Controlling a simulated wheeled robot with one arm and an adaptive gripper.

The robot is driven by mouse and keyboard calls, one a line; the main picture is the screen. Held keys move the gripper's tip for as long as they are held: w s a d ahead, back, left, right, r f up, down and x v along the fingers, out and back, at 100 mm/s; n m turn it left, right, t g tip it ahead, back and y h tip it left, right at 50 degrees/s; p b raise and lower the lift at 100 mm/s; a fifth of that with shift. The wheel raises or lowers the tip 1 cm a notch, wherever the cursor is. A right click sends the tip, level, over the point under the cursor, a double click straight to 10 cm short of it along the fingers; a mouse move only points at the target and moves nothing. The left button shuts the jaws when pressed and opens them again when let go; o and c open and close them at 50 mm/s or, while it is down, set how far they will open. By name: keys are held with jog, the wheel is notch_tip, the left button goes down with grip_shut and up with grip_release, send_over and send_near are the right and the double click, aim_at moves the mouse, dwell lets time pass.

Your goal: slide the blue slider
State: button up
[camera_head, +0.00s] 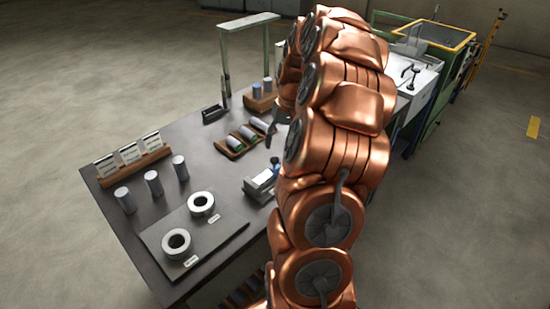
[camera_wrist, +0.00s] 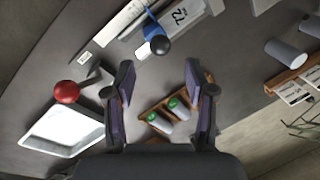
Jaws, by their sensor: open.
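The blue slider (camera_wrist: 151,27) shows near the top of the wrist view, with a black ball knob (camera_wrist: 160,45) at its near end. It sits beside a pale device with a display (camera_wrist: 182,16). A small blue part, probably the slider, shows in the head view (camera_head: 276,168) close to my arm. My gripper (camera_wrist: 158,68) is open and empty. Its two dark fingers point toward the slider, with the knob beyond the gap between the fingertips and not between them. In the head view my copper arm hides most of the area around the slider.
A red ball knob (camera_wrist: 66,92) and a white tray (camera_wrist: 62,132) lie left of my gripper in the wrist view. A wooden rack with grey-green cylinders (camera_wrist: 165,117) shows between the fingers. Two rings lie on a dark plate (camera_head: 221,238) on the table.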

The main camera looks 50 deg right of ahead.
aim_at(275, 160)
jog(key=shift+w+a+f+p, duration=0.2)
jog(key=shift+f+p, duration=0.2)
jog(key=shift+f, duration=0.85)
jog(key=shift+w+a+f+p, duration=0.15)
jog(key=shift+f+p, duration=0.3)
jog(key=shift+f, duration=0.75)
jog(key=shift+w+a+f+p, duration=0.1)
jog(key=shift+a+f+p, duration=0.25)
jog(key=shift+f, duration=0.9)
jog(key=shift+d, duration=0.1)
jog(key=shift+c, duration=0.3)
grip_shut()
